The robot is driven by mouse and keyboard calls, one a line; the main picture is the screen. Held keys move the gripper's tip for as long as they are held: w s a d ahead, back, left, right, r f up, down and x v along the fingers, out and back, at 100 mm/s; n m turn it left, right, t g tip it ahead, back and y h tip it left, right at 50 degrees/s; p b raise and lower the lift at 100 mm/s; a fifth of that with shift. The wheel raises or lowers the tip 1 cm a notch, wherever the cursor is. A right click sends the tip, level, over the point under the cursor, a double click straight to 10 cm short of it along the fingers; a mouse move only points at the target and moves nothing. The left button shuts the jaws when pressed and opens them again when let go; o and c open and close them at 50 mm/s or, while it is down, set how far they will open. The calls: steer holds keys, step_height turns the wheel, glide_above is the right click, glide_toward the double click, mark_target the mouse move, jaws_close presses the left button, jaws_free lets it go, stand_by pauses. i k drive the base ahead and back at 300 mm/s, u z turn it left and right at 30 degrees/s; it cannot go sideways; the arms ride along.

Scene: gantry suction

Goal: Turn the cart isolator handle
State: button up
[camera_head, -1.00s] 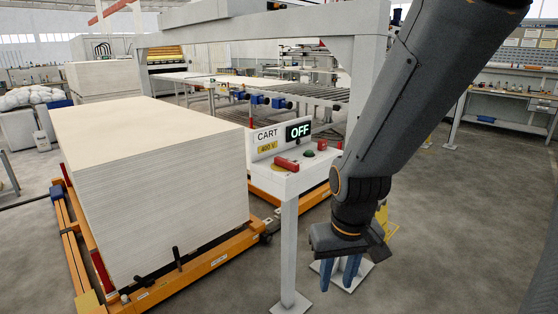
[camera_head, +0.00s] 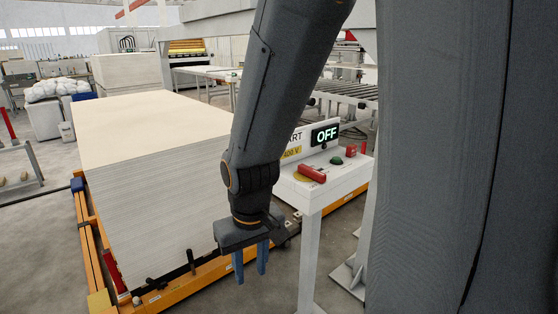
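The red isolator handle (camera_head: 312,173) sits on a yellow plate on top of the white control box (camera_head: 345,183), right of the picture's centre. The upright panel behind it has a display (camera_head: 325,134) reading OFF; the CART label is partly covered by my arm. My gripper (camera_head: 251,266) points down in front of the plywood stack, left of and nearer than the control box. Its two blue fingers are apart with nothing between them, and it does not touch the handle.
A green button (camera_head: 336,160) and a red switch (camera_head: 351,151) are beside the handle. The box stands on a white post (camera_head: 309,262). A tall plywood stack (camera_head: 150,190) rests on an orange cart (camera_head: 190,282) at left. My own dark body blocks much of the right side.

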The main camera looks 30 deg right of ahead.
mark_target(313, 173)
steer(key=z, duration=0.05)
steer(key=i, duration=0.9)
steer(key=z, duration=0.35)
